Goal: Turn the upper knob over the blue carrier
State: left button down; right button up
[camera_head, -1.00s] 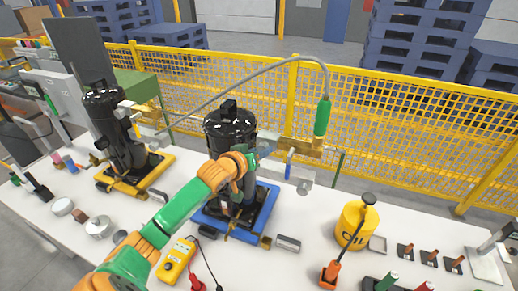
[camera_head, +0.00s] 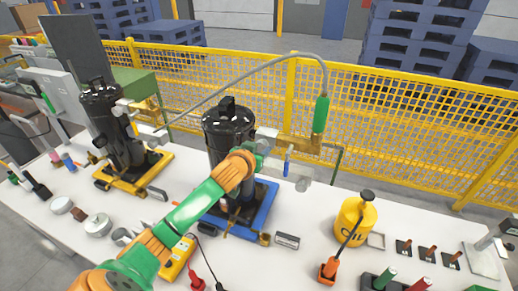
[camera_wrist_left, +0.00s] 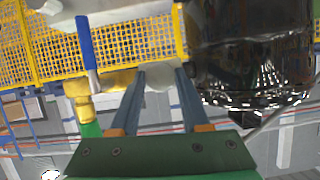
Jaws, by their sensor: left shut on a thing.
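The black compressor (camera_head: 228,125) stands upright on the blue carrier (camera_head: 265,198) in the middle of the bench. The grey upper knob (camera_head: 266,132) is at its upper right side, partly hidden by my gripper. My left gripper (camera_head: 264,148) reaches there from the lower left and is shut on the knob. In the left wrist view, the gripper's two fingers (camera_wrist_left: 161,74) stand on either side of the pale grey knob (camera_wrist_left: 158,80), and the dark compressor body (camera_wrist_left: 250,50) is close on the right. My right gripper is not in view.
A blue-handled valve (camera_head: 288,160) and a brass block (camera_head: 300,143) with a green-ended hose (camera_head: 321,114) stand just right of the gripper. A second compressor on a yellow carrier (camera_head: 128,185) is at left. A yellow oil can (camera_head: 355,222) stands at right.

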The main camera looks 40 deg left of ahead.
pick_arm(q)
jog(key=shift+c, duration=1.9)
grip_release()
jog(key=b+v, duration=0.1)
jog(key=v, duration=0.6)
jog(key=shift+b, duration=0.3)
